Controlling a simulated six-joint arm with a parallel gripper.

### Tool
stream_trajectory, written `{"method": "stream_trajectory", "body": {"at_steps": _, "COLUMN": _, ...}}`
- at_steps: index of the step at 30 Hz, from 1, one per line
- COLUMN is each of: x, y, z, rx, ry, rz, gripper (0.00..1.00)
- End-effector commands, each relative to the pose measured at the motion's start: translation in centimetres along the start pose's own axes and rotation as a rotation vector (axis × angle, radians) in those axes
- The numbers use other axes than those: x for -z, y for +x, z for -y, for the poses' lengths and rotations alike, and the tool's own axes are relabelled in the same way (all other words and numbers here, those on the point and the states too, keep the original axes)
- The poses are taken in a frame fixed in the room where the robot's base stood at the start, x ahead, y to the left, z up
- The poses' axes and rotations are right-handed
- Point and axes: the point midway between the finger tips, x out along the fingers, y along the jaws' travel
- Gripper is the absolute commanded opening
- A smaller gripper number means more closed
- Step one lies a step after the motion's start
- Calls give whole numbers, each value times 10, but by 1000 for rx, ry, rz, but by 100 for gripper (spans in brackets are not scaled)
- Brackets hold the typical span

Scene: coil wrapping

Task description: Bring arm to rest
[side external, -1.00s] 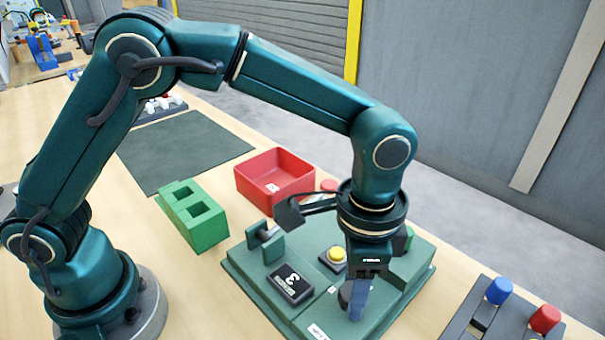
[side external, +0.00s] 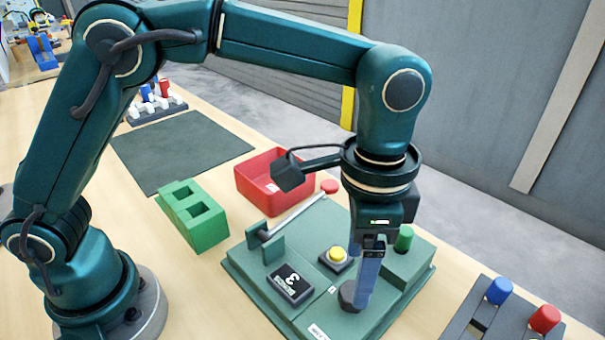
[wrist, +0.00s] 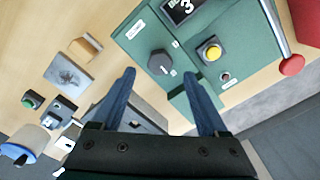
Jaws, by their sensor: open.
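My gripper (side external: 366,285) points down over the front part of the green coil-wrapping station (side external: 322,226). In the wrist view my gripper (wrist: 165,85) has its two blue fingers apart with nothing between them. The station carries a yellow button (side external: 337,254), a black counter (side external: 289,284) reading 3, a dark knob (side external: 347,296) beside the fingers, a green cylinder (side external: 404,238) and a rod with a red end (side external: 329,186). The wrist view shows the knob (wrist: 161,62) ahead of the fingers. In the side view one finger hides most of the other.
A red bin (side external: 275,180) and a green block with two square openings (side external: 195,214) stand behind the station. A dark mat (side external: 180,150) lies farther back. A rack with blue and red pegs (side external: 500,315) is at the right front.

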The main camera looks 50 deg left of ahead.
Motion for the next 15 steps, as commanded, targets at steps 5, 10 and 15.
{"method": "stream_trajectory", "body": {"at_steps": 5, "x": 0, "y": -2, "z": 0, "rx": 0, "ry": 0, "rz": 1, "gripper": 77}}
{"method": "stream_trajectory", "body": {"at_steps": 10, "x": 0, "y": -3, "z": 4, "rx": 1, "ry": -11, "rz": -4, "gripper": 77}}
{"method": "stream_trajectory", "body": {"at_steps": 15, "x": -6, "y": -38, "z": 28, "rx": 22, "ry": -86, "rz": -91, "gripper": 77}}
